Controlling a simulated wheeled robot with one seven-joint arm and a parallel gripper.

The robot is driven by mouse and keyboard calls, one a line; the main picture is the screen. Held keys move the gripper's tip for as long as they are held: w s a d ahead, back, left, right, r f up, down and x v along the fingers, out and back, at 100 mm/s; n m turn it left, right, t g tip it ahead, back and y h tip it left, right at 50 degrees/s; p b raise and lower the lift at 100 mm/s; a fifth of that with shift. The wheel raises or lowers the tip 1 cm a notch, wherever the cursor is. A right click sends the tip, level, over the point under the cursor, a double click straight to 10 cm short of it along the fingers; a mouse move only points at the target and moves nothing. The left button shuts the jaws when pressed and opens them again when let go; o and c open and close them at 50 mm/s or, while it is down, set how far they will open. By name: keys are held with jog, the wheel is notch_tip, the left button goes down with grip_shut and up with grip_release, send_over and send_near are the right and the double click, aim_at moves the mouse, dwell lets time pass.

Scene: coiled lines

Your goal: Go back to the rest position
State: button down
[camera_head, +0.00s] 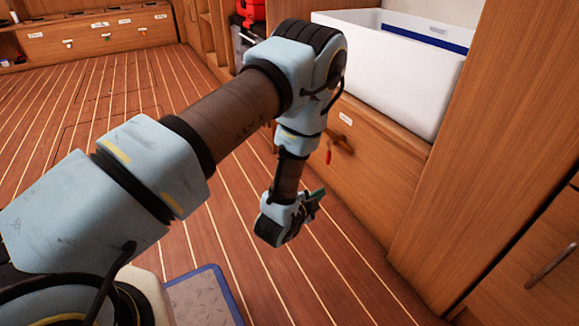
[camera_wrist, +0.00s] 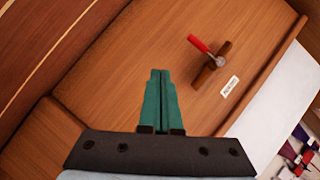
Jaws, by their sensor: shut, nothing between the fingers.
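My gripper (camera_head: 317,196) hangs low in front of a wooden locker front, above the plank floor. In the wrist view its two green fingers (camera_wrist: 160,74) are together with nothing between them. The locker front (camera_head: 375,185) fills much of the wrist view and carries a wooden turn-handle (camera_wrist: 211,66) with a red-tipped piece (camera_wrist: 198,43) on it. The fingertips look apart from the handle. My arm stretches across the head view from lower left, bent down at the elbow.
A white bin (camera_head: 390,75) with a blue stripe stands on top of the locker. The wrist view shows small coloured things (camera_wrist: 298,155) at the bin. A wooden panel (camera_head: 495,130) rises at right. A blue-edged grey mat (camera_head: 205,298) lies below. The floor (camera_head: 95,105) at left is clear.

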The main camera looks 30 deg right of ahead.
jog(key=w+a+r+n+t+y+p, duration=0.2)
jog(key=w+a+r+n+y+p, duration=0.25)
jog(key=w+a+r+n, duration=0.55)
jog(key=w+a+r+n+g+y+p, duration=0.1)
jog(key=w+a+r+n+y, duration=0.1)
jog(key=w+a+r, duration=0.3)
jog(key=w+a+r+n+y+p, duration=0.1)
jog(key=w+a+r+y, duration=0.1)
jog(key=a+r, duration=0.45)
jog(key=s+a+r+n+g+y+p, duration=0.1)
jog(key=s+a+r+n+g+p, duration=0.1)
jog(key=s+a+r+n, duration=0.45)
jog(key=s+a+r+n+g+y+p, duration=0.15)
jog(key=a+r, duration=0.25)
jog(key=a, duration=0.6)
jog(key=s+a+r+n+g+y+p, duration=0.25)
jog(key=s+a+r, duration=0.25)
jog(key=a, duration=0.3)
notch_tip(320, 180, up, 37)
jog(key=p, duration=3.6)
jog(key=shift+w+r+t+h+p, duration=0.15)
jog(key=shift+t+h+p, duration=0.2)
jog(key=shift+h, duration=0.1)
